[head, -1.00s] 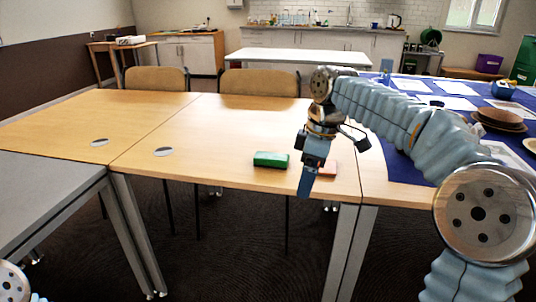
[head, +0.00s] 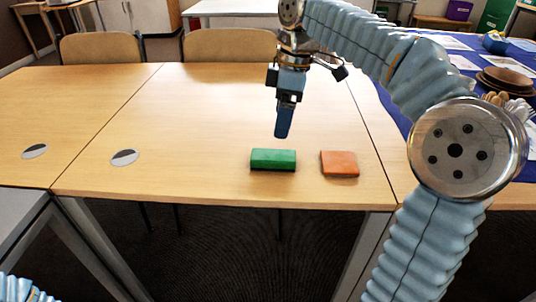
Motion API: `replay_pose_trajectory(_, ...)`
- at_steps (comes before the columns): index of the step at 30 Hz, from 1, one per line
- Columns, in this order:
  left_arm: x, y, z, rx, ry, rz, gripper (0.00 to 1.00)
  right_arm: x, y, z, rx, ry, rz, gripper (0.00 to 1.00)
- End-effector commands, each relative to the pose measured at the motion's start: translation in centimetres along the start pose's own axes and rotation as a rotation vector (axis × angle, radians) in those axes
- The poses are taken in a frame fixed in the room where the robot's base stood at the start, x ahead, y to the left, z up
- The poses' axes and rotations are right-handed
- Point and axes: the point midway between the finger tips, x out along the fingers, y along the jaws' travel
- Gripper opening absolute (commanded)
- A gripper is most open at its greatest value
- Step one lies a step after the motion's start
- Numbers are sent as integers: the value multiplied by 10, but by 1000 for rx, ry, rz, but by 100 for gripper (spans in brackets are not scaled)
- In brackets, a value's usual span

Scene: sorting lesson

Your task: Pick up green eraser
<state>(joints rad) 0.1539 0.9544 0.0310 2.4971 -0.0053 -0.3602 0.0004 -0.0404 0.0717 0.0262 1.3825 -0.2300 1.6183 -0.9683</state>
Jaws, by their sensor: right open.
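My left gripper is out of view; only a bit of my left arm shows at the bottom left corner.
Two chairs (head: 230,45) stand behind the table. A blue-covered table (head: 400,113) at the right holds brown bowls (head: 506,82) and papers. Two oval inserts (head: 124,157) sit in the tabletop at left. The tabletop around the eraser is mostly clear.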

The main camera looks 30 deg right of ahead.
Motion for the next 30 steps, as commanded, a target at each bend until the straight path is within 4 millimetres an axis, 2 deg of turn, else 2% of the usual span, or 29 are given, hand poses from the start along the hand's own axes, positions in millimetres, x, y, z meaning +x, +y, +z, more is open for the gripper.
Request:
replay_pose_trajectory(1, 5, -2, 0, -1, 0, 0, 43, 15, 0, 1, 0, -3, -4, 85)
replay_pose_trajectory(6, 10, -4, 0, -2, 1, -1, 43, 47, 0, 1, 1, -2, -3, 85)
replay_pose_trajectory(13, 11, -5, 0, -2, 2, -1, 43, 66, 0, 1, 1, -2, -2, 85)
replay_pose_trajectory(21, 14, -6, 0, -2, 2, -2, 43, 106, 2, 0, 0, -1, -1, 85)
replay_pose_trajectory(30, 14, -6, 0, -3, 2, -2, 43, 111, 2, 0, 0, 0, 0, 84)
